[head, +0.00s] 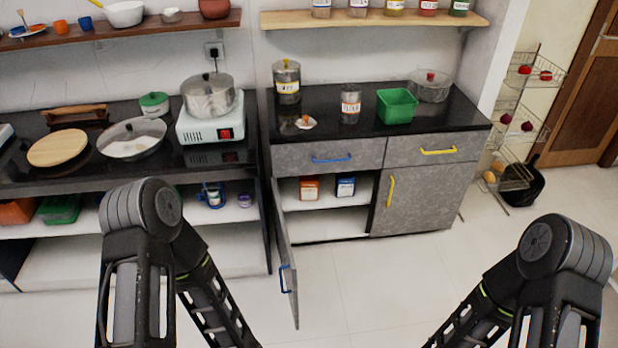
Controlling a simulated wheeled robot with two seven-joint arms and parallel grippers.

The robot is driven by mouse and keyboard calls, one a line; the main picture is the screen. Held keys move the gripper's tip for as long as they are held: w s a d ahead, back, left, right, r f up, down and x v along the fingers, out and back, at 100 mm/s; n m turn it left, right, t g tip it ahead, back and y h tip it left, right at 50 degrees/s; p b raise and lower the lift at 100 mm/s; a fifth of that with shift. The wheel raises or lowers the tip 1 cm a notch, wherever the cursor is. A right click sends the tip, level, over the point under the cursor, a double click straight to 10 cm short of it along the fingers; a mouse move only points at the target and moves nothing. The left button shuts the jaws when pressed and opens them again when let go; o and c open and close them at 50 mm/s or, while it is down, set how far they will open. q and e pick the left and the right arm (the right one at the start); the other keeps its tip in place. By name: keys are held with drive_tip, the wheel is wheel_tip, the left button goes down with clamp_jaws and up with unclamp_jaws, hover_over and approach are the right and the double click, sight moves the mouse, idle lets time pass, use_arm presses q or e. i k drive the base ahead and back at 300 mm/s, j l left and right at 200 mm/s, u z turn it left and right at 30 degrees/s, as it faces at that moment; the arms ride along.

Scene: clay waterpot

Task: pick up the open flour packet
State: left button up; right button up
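Two small packets stand upright side by side on the upper shelf inside the open cabinet: an orange packet (309,188) on the left and a blue packet (345,187) on the right. Their labels are too small to read, and I cannot tell which is the flour packet or whether either is open. The left cabinet door (285,255) is swung wide open toward me. Both my arms show at the bottom of the head view, left and right, well short of the cabinet. Both of my grippers are out of the frame.
The black counter (330,118) above holds a green container (396,105), metal canisters and a glass pot (430,86). A stove (211,120) with a pot stands to the left. The right cabinet door (420,195) is shut. The floor (370,290) before the cabinet is clear.

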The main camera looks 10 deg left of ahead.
sight(309, 183)
drive_tip(key=z, duration=0.4)
drive_tip(key=i+j+z, duration=0.1)
drive_tip(key=j+z, duration=0.65)
drive_tip(key=z, duration=0.2)
drive_tip(key=j+z, duration=0.45)
drive_tip(key=j, duration=0.4)
drive_tip(key=k+j+z, duration=0.1)
drive_tip(key=j, duration=0.3)
drive_tip(key=k+j, duration=0.1)
drive_tip(key=j, duration=0.3)
drive_tip(key=z, duration=0.05)
